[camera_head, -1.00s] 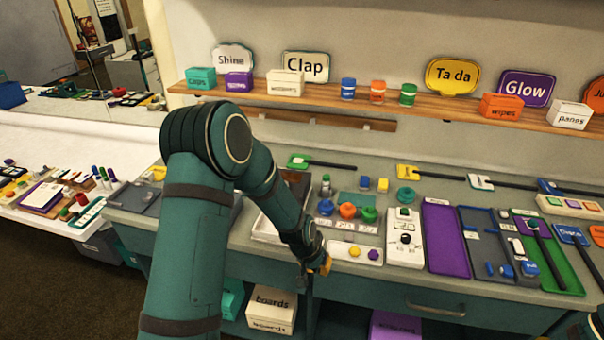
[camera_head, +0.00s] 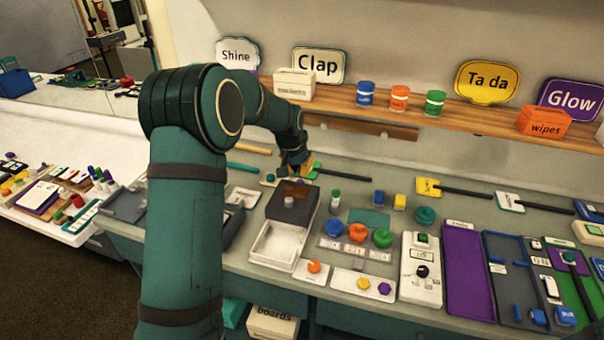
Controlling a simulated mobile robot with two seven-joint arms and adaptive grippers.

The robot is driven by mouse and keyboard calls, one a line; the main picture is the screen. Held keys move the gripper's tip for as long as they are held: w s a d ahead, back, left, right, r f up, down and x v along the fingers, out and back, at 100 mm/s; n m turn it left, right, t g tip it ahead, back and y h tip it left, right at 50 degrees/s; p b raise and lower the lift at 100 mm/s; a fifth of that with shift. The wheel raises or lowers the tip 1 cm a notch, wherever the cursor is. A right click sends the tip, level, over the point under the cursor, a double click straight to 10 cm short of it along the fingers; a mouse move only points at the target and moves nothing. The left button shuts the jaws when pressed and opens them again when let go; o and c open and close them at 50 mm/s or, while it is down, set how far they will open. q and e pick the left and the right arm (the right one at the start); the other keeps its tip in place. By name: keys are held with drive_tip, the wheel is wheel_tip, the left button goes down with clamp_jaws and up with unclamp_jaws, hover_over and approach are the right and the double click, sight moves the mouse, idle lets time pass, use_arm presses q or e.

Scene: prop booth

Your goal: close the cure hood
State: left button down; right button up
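The cure hood looks like the white box with a dark brown top part (camera_head: 298,190) on the grey bench, left of centre. Its white tray (camera_head: 275,247) is uncovered at the front. The brown part sits over the rear, with a small grey knob-like piece at its front. My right gripper is not in view.
A wooden shelf (camera_head: 455,125) with cans, boxes and signs runs above the bench behind my gripper. A flat green-ended tool lies behind.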

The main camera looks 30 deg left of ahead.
sight(298, 198)
use_arm(q)
drive_tip(key=x, duration=0.8)
drive_tip(key=shift+d, duration=0.1)
drive_tip(key=shift+s+f, duration=0.25)
drive_tip(key=shift+s+d, duration=0.15)
drive_tip(key=shift+s, duration=1.5)
drive_tip(key=shift+s, duration=0.1)
